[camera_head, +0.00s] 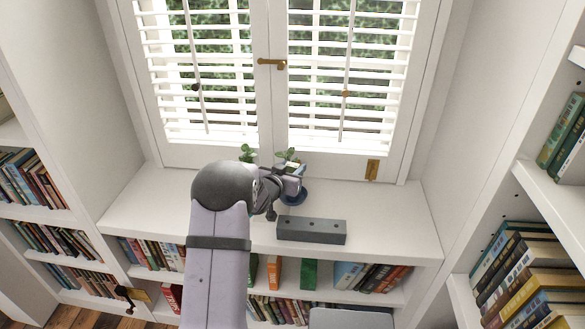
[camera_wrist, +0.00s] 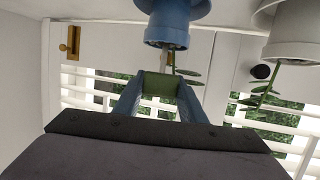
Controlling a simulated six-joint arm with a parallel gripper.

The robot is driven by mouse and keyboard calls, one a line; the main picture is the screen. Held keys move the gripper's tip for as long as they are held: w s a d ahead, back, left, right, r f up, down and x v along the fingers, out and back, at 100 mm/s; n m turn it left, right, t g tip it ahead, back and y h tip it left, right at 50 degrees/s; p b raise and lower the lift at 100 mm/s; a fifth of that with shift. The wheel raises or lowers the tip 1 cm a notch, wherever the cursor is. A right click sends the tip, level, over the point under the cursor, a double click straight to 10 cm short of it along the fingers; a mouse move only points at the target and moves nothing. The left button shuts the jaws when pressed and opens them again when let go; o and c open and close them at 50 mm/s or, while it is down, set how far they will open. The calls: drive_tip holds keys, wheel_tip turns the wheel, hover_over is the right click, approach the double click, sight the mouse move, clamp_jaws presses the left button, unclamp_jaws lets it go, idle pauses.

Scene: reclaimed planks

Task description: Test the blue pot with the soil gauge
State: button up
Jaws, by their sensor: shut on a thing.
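The blue pot (camera_head: 293,197) stands on the white sill below the window, partly hidden by my gripper (camera_head: 291,176). In the wrist view, which looks upside down, the blue pot (camera_wrist: 168,22) is at the top centre with green leaves (camera_wrist: 186,76) at its mouth. My gripper (camera_wrist: 158,88) is shut on the green body of the soil gauge (camera_wrist: 158,80). The gauge's thin grey probe points from the body to the pot's mouth. I cannot tell whether its tip is in the soil.
A grey block with holes (camera_head: 311,231) lies on the sill in front of the blue pot. A second plant (camera_head: 247,153) stands to the left, its white pot (camera_wrist: 293,35) clear in the wrist view. Window shutters rise behind; bookshelves flank the sill.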

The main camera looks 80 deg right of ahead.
drive_tip(key=shift+f, duration=0.45)
drive_tip(key=o, duration=1.2)
drive_tip(key=b+v, duration=0.1)
drive_tip(key=v, duration=0.6)
drive_tip(key=shift+w+a, duration=0.1)
drive_tip(key=shift+a, duration=0.05)
drive_tip(key=shift+r, duration=0.25)
drive_tip(key=shift+r+p, duration=3.75)
drive_tip(key=shift+r, duration=0.6)
